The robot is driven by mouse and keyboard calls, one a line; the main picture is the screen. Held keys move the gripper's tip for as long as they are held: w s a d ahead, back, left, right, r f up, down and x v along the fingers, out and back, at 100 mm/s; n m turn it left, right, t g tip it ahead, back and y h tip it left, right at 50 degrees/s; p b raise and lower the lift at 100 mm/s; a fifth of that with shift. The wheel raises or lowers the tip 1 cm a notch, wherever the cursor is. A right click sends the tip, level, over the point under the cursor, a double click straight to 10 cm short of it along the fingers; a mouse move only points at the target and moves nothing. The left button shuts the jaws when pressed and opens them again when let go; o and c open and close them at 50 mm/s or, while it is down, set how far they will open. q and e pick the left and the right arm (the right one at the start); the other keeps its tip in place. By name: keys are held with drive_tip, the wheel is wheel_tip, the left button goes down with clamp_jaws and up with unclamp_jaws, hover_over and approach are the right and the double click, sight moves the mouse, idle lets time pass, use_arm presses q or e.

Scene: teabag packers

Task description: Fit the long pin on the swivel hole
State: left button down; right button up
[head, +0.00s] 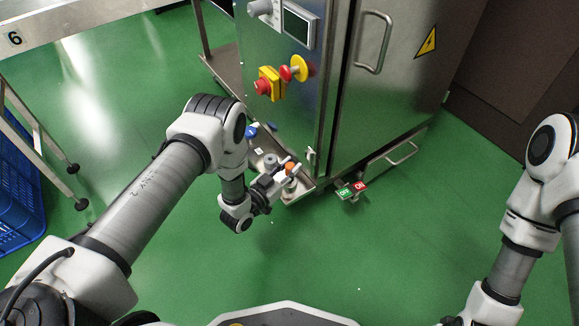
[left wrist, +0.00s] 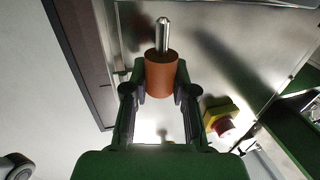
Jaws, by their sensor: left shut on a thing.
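My left gripper (head: 285,178) is shut on the long pin (left wrist: 163,72), an orange-brown cylinder with a bright metal rod standing out of its far end. In the left wrist view, both fingers of the left gripper (left wrist: 161,92) clasp the orange body from the sides. In the head view, the pin's orange part (head: 291,168) shows small at the fingertips, beside the lower corner of the steel machine. I cannot make out the swivel hole in either view. My right arm comes in at the right edge; its gripper is out of view.
The steel machine (head: 385,120) stands upright close to the left gripper. A low metal ledge (head: 300,192) with small parts runs along its foot. A red and yellow button (head: 268,83) juts from its face. A blue crate (head: 20,205) is at far left.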

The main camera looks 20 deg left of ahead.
idle(0.4)
use_arm(q)
drive_tip(key=shift+f+b, duration=1.35)
drive_tip(key=shift+f, duration=0.75)
drive_tip(key=c, duration=0.9)
unclamp_jaws()
drive_tip(key=shift+o, duration=0.2)
drive_tip(key=v, duration=1.2)
